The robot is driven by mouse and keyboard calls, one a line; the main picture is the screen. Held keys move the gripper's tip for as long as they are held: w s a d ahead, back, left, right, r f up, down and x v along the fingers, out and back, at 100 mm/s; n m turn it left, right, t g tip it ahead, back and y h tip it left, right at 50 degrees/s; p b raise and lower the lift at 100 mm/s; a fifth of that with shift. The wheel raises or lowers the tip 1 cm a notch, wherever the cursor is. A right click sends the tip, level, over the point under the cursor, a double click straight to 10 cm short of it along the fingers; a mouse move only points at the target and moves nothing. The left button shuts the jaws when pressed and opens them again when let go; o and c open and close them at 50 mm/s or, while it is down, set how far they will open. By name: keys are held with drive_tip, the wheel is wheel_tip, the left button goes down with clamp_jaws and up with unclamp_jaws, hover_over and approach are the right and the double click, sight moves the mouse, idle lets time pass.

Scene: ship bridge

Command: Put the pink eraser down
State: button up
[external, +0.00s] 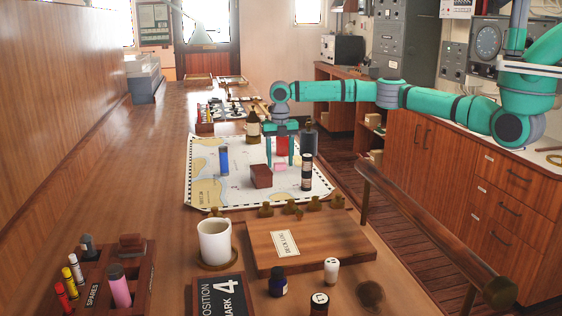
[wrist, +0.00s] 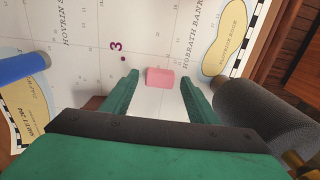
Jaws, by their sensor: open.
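The pink eraser (external: 280,167) lies on the white sea chart (external: 212,150) on the long wooden table. In the wrist view the pink eraser (wrist: 160,77) rests flat on the chart, close to a printed purple 3. My gripper (external: 280,163) is open, with its fingers pointing down over the chart. In the wrist view its two green fingers (wrist: 160,88) stand apart on either side of the eraser, with space between them and it. They do not appear to touch it.
A brown block (external: 261,177), a dark bottle (external: 306,172) and a blue cylinder (external: 223,161) stand on the chart around my gripper. A grey cylinder (wrist: 265,115) is close to the right finger. A mug (external: 214,241) and wooden board (external: 330,250) are nearer the camera.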

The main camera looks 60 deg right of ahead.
sight(280, 163)
wheel_tip(280, 163, up, 12)
drive_tip(key=shift+r, duration=0.15)
idle(0.4)
drive_tip(key=shift+a, duration=0.1)
